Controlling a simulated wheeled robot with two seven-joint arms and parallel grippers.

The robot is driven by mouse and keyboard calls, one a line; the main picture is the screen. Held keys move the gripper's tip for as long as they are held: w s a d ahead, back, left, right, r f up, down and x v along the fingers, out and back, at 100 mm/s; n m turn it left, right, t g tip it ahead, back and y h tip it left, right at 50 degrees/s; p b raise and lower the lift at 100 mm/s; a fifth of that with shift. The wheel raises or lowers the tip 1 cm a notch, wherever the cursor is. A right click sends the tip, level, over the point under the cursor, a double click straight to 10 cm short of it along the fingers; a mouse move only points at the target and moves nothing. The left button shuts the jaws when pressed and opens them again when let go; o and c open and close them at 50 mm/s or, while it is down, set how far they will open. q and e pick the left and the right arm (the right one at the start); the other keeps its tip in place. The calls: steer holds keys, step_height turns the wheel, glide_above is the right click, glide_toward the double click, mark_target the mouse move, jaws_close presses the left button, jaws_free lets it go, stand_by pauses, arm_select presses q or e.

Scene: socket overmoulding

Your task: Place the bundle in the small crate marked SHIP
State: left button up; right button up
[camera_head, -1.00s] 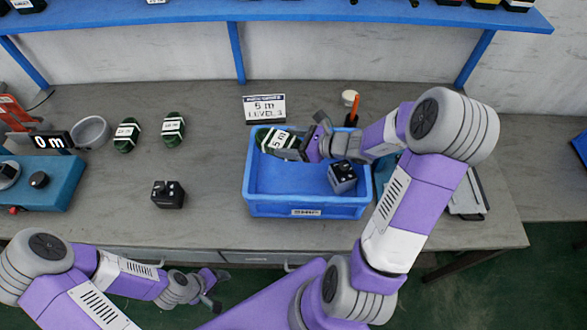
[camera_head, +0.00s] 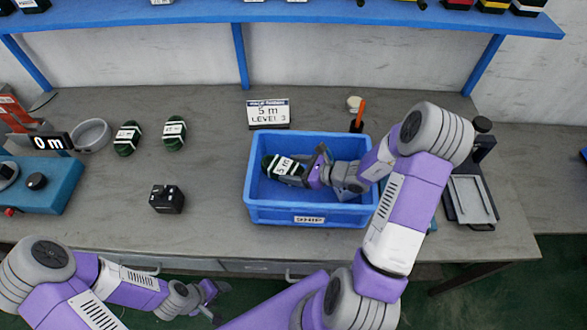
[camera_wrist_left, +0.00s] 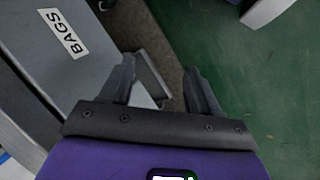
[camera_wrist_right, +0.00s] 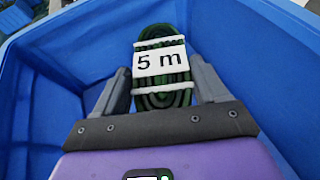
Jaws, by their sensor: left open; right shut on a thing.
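The small blue crate (camera_head: 262,212) marked SHIP stands on the bench in the middle of the head view. My right gripper (camera_head: 304,172) is inside the crate's outline, shut on the bundle (camera_head: 280,168), a dark green coil with white bands and a "5 m" label. In the right wrist view the bundle (camera_wrist_right: 161,70) sits between the fingers, with blue crate walls (camera_wrist_right: 60,75) around it. I cannot tell whether it touches the crate floor. My left gripper (camera_head: 212,296) is open and empty in front of the bench; its fingers (camera_wrist_left: 160,85) show in the left wrist view.
Two green coils (camera_head: 127,139) (camera_head: 174,134) lie on the bench at left, near a grey bowl (camera_head: 92,135). A black block (camera_head: 167,198) stands left of the crate. A "5 m LEVEL 3" sign (camera_head: 268,112) stands behind it. A grey device (camera_head: 472,200) is at right.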

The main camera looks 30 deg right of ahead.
steer(key=shift+f+b, duration=0.65)
steer(key=o, duration=1.1)
steer(key=shift+o, duration=0.2)
steer(key=shift+r, duration=0.1)
steer(key=shift+r+p, duration=0.55)
steer(key=shift+p, duration=0.15)
steer(key=p+v, duration=0.2)
steer(key=v, duration=1)
steer(key=shift+f, duration=0.1)
